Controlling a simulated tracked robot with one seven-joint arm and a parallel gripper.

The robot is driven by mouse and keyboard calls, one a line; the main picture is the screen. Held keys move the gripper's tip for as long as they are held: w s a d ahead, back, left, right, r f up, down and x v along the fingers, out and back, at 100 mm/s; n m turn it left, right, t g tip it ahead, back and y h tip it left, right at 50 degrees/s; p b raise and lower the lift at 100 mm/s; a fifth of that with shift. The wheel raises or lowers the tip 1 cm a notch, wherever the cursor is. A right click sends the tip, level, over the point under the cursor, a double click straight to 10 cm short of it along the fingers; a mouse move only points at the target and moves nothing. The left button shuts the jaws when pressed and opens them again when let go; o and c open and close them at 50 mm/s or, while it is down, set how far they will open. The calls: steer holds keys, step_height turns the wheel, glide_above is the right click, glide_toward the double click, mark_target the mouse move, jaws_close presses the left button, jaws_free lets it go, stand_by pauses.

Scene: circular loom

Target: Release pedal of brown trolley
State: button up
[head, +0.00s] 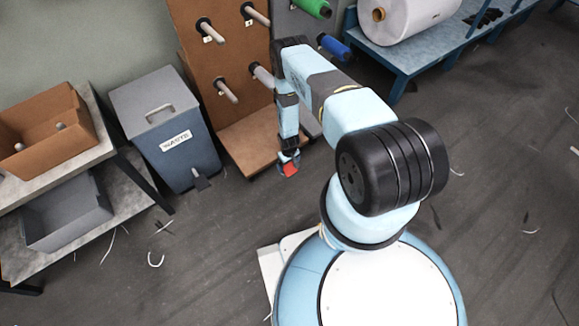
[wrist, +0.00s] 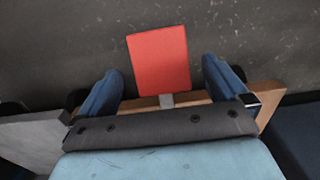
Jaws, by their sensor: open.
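The brown trolley (head: 241,152) is an upright brown panel with several pegs on a low base board, left of my arm. Its base edge also shows in the wrist view (wrist: 268,93). A flat red pedal (wrist: 159,58) on a short grey stem sticks out from that base over the floor. In the head view only a small part of the red pedal (head: 289,170) shows below my gripper (head: 289,158). In the wrist view my gripper (wrist: 161,66) is open, with one blue finger on each side of the pedal. Contact between them cannot be told.
A grey waste bin (head: 183,148) with its own dark pedal stands left of the trolley. A grey panel with green (head: 312,7) and blue (head: 335,46) spools stands right. Shelves with boxes are far left. Floor in front is mostly clear, with scraps.

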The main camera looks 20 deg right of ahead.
steer(key=shift+f, duration=1.2)
steer(key=shift+c, duration=0.4)
steer(key=c, duration=1.4)
steer(key=shift+c, duration=0.2)
